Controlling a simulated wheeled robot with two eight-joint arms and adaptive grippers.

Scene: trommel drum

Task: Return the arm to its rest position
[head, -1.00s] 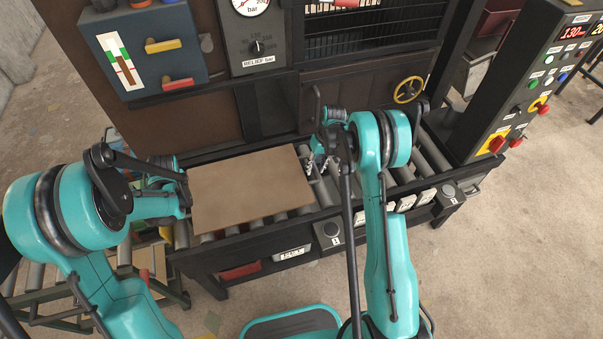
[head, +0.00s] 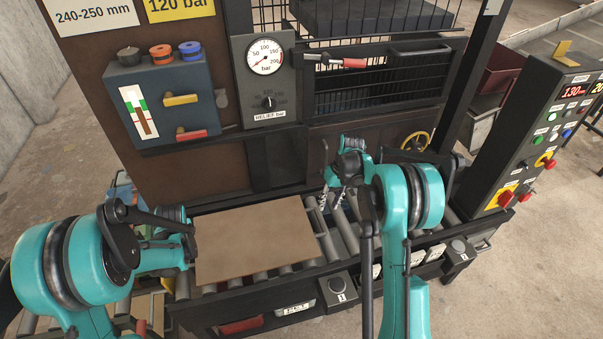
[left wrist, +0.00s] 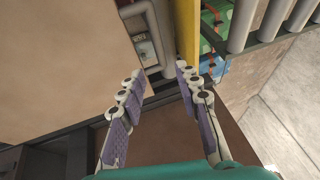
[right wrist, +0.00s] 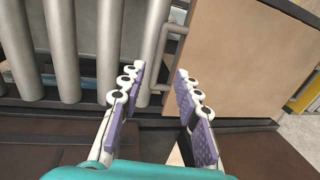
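My right gripper (head: 332,190) is above the rollers, just off the right end of a flat tan board (head: 255,242). In the right wrist view its fingers (right wrist: 157,76) are apart with nothing between them, close to a grey tube handle (right wrist: 172,50) at the board's edge. My left gripper is at the board's left end, mostly hidden by my own arm in the head view. In the left wrist view its fingers (left wrist: 158,76) are also apart and empty, near another tube handle (left wrist: 152,35).
The board lies on a roller conveyor (head: 350,235) in front of a dark press with a gauge (head: 264,56) and a yellow handwheel (head: 416,143). A button console (head: 535,140) stands at the right. Open floor (head: 520,290) lies at the lower right.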

